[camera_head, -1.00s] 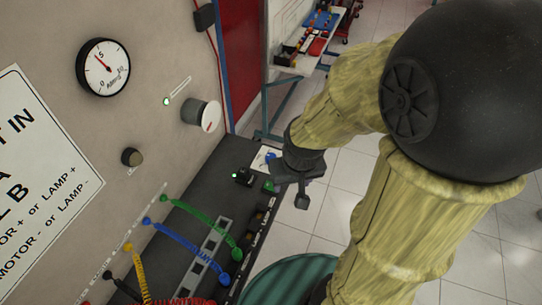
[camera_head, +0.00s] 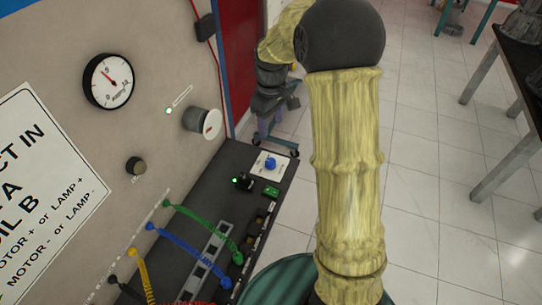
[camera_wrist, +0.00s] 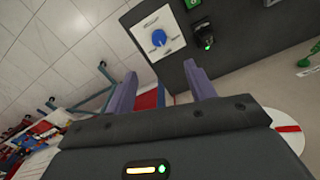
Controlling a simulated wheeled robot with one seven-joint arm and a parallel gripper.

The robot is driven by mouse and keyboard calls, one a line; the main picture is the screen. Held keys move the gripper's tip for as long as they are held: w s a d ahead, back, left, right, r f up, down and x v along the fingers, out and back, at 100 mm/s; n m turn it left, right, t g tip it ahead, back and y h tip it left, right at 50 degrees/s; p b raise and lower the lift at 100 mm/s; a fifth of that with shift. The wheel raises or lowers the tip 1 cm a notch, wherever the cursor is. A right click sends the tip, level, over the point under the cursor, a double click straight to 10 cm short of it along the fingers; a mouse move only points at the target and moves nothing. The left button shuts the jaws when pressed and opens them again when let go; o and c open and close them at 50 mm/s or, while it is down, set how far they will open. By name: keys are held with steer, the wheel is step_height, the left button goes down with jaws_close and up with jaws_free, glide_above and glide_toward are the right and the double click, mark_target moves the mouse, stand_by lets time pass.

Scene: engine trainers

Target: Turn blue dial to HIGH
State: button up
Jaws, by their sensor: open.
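The blue dial (camera_head: 271,164) sits on a white square plate at the far right end of the dark bench panel. It also shows in the wrist view (camera_wrist: 158,38), up and centred, with a pale pointer mark on it. Labels on the plate are too small to read, so I cannot tell the setting. My gripper (camera_head: 266,122) is beyond the dial in the head view, beside the panel's end. In the wrist view its two purple fingers (camera_wrist: 160,72) are spread and empty. The dial appears ahead of the gap between them, apart from both.
A black switch with a green light (camera_head: 242,181) and a green part (camera_head: 271,191) stand near the dial. A white knob with a red line (camera_head: 202,122) juts from the wall panel. Green and blue cables (camera_head: 190,248) cross the bench. Tiled floor (camera_head: 430,130) lies open to the right.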

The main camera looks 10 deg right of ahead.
mark_target(271, 161)
steer(key=shift+w+r, duration=0.1)
steer(key=shift+w, duration=0.25)
step_height(271, 161, down, 17)
steer(key=p, duration=0.2)
steer(key=shift+f+p, duration=0.2)
steer(key=shift+p, duration=0.15)
steer(key=c, duration=1)
